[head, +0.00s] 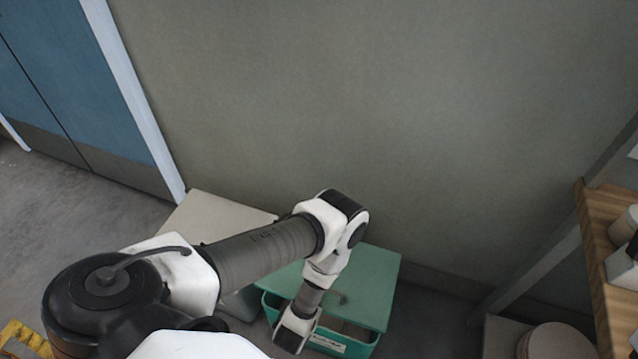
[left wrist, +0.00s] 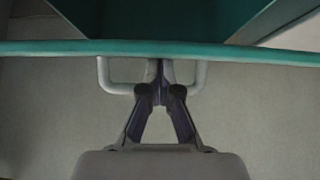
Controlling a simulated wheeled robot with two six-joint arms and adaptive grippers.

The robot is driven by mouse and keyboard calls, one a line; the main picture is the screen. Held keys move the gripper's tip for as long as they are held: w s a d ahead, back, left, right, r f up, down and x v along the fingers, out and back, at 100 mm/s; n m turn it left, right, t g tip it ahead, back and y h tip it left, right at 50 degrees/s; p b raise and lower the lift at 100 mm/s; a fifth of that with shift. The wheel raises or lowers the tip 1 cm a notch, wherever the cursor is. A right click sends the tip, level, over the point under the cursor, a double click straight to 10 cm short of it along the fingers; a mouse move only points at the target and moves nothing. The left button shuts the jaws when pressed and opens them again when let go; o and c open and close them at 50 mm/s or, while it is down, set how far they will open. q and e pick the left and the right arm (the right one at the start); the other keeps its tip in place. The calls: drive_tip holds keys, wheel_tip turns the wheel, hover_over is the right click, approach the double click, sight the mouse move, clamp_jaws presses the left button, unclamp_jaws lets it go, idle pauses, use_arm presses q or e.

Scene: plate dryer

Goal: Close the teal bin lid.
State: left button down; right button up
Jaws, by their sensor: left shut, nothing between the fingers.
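The teal bin (head: 345,350) stands on the floor against the wall, partly hidden behind my left arm. Its teal lid (head: 375,285) lies above it, with a dark gap between the lid's front edge and the bin's rim, so it looks partly open. A grey handle shows in the left wrist view (left wrist: 203,78), just below a long teal edge (left wrist: 240,52). My left gripper (left wrist: 161,68) is shut and empty, its fingertips at the middle of the handle. I cannot tell whether they touch it. The fingers are hidden in the head view. My right gripper is not in view.
A pale bin or box (head: 215,213) stands left of the teal bin, partly behind my arm. A wooden shelf (head: 600,250) with dishes is at the right, with round plates (head: 560,343) low below it. A blue door (head: 75,85) is at the far left.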

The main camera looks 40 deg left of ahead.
use_arm(q)
drive_tip(key=f+b, duration=0.1)
drive_tip(key=f, duration=0.1)
drive_tip(key=s+f+b, duration=0.1)
drive_tip(key=f, duration=0.2)
drive_tip(key=f+b, duration=0.1)
drive_tip(key=f, duration=0.1)
drive_tip(key=shift+s+d+f+b, duration=0.15)
drive_tip(key=shift+s+f+b, duration=0.05)
drive_tip(key=shift+s+b, duration=0.15)
drive_tip(key=shift+f, duration=0.35)
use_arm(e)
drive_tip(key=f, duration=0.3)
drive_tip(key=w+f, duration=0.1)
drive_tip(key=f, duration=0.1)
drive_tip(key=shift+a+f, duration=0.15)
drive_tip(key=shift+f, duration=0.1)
use_arm(q)
drive_tip(key=shift+r, duration=0.1)
